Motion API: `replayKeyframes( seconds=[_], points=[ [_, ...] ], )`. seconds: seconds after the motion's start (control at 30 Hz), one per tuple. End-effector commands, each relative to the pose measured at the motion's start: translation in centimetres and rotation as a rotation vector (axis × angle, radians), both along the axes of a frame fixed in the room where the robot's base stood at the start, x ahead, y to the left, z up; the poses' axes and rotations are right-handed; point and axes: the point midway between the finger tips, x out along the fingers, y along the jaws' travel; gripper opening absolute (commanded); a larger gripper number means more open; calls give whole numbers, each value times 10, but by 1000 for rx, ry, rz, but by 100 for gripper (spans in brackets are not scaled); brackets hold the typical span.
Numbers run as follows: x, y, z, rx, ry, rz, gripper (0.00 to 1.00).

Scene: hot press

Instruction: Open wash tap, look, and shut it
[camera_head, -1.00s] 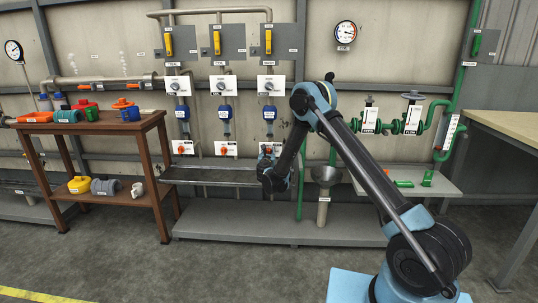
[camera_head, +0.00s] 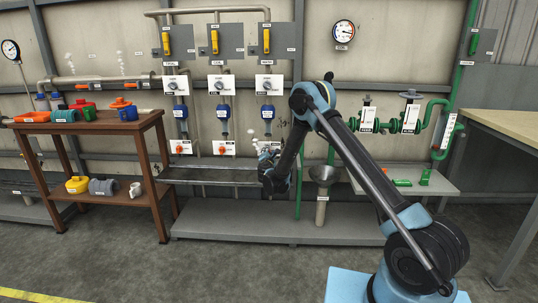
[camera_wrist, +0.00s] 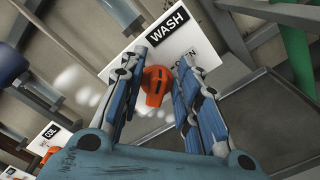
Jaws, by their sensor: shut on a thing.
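The wash tap shows in the wrist view as an orange handle (camera_wrist: 155,86) on a white plate marked WASH (camera_wrist: 120,68). A word ending in "EN" stands beside the handle, partly covered by a finger. My gripper (camera_wrist: 160,84) has its two blue fingers on either side of the handle and is shut on it. In the head view my gripper (camera_head: 268,152) is at the third plate from the left in the lower row, above the right part of the trough. Pale puffs show left of the plate in the wrist view.
Two similar orange taps (camera_head: 183,147) (camera_head: 222,147) sit to the left. A grey trough (camera_head: 215,172) lies below them. A funnel (camera_head: 324,174) stands to the right. A wooden shelf (camera_head: 145,120) with coloured parts is at left. The floor in front is clear.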

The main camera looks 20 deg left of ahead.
Motion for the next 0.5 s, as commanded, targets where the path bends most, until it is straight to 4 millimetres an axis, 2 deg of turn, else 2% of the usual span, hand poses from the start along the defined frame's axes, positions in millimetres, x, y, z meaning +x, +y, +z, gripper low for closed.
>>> replayKeyframes(
  seconds=[0.5],
  points=[
    [2, -8, -9, 440, 105, -8, 6]
  ],
)
